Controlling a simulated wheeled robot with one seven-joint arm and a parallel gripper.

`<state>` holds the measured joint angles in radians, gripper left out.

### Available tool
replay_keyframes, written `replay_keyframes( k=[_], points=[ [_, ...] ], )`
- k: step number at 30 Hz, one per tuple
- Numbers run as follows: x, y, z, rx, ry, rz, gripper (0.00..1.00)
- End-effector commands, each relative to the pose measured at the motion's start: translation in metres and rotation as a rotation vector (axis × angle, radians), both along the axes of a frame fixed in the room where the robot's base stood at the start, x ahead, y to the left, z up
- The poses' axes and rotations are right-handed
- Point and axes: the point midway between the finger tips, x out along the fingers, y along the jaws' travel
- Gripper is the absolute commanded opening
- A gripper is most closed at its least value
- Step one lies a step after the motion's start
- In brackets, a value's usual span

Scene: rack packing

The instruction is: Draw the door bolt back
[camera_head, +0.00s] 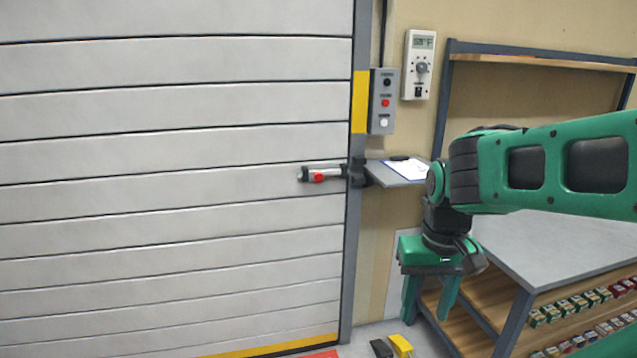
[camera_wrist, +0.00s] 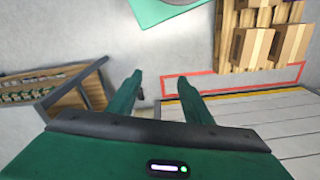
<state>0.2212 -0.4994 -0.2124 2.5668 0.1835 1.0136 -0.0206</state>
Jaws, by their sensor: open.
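The door bolt (camera_head: 325,174) is a short silver bar with a red knob (camera_head: 318,177) and dark end pieces. It lies across the right edge of the white slatted door (camera_head: 180,150), and its right end meets a dark bracket at the door post (camera_head: 354,210). My gripper (camera_head: 429,301) is open and empty, pointing down, to the right of the bolt and lower in the picture. Its two green fingers also show apart in the wrist view (camera_wrist: 161,90), with bare floor between them. The bolt does not show in the wrist view.
A small shelf with a clipboard (camera_head: 406,168) juts out right of the bolt. A control box (camera_head: 382,102) and thermostat (camera_head: 419,65) hang above. A workbench (camera_head: 540,250) with small boxes stands right. The wrist view shows a pallet with cartons (camera_wrist: 262,40).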

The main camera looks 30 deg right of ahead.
Motion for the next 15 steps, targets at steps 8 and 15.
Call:
replay_keyframes(
  k=[8, 15],
  points=[
    [0.127, -0.045, -0.011, -0.181, -0.254, 0.085, 0.46],
    [0.258, -0.072, -0.009, -0.341, -0.564, 0.174, 0.46]
  ],
)
